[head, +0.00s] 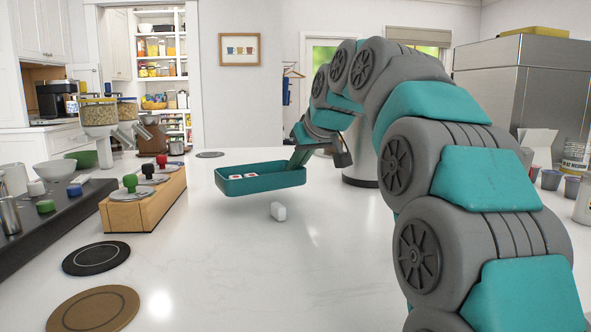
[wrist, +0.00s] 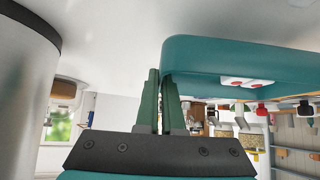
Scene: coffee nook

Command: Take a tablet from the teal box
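The teal box (head: 262,185) is a shallow open tray in the middle of the counter. White tablets with red marks (head: 243,176) lie in it, and they also show over its rim in the wrist view (wrist: 246,83). My gripper (head: 299,158) is at the right end of the box. In the wrist view its green fingers (wrist: 161,75) are close together at the end wall of the teal box (wrist: 240,58) and appear to pinch it. The fingertip inside the box is partly hidden.
A wooden stand (head: 143,208) with coloured knobs and a dark rack (head: 60,220) are at left. Round mats (head: 95,310) lie at front left. The front middle of the counter is clear.

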